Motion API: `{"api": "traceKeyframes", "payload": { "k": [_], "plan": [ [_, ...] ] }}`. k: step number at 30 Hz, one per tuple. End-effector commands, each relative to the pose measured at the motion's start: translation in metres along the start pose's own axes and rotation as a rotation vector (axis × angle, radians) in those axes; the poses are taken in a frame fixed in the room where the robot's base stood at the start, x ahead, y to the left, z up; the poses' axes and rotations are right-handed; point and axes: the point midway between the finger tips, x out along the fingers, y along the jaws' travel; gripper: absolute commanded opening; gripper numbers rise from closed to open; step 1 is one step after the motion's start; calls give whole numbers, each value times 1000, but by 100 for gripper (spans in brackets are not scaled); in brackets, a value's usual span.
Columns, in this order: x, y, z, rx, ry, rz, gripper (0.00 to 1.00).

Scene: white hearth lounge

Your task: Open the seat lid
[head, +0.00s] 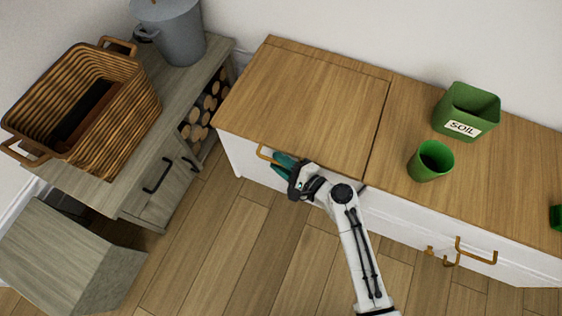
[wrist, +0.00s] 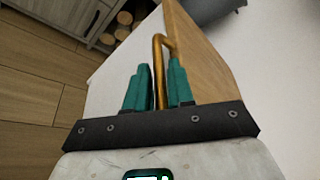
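The seat lid (head: 305,100) is the wooden left section of the bench top. It lies flat and closed, with a seam along its right side. A brass handle (head: 264,153) sits at its front edge; it also shows in the wrist view (wrist: 158,65). My gripper (head: 280,162) reaches the handle from the front right. In the wrist view, its two teal fingers (wrist: 159,85) stand close on either side of the handle bar and look shut on it. The fingertips partly hide the handle in the head view.
A green soil bin (head: 480,108) and a green cup (head: 431,161) stand on the fixed right section (head: 510,185), clear of the lid. A grey cabinet (head: 150,150) with a wicker basket (head: 130,110) and metal bucket (head: 180,35) stands left. The wooden floor in front is open.

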Motion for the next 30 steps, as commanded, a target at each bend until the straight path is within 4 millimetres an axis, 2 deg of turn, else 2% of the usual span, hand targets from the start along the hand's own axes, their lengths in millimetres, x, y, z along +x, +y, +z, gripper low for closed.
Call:
{"api": "traceKeyframes", "payload": {
  "k": [1,7,23,30],
  "plan": [
    [0,0,0,0,0,0,17],
    [0,0,0,0,0,0,0],
    [-1,-1,1,3,1,2,0],
    [-5,-18,10,34,1,14,0]
  ]
}}
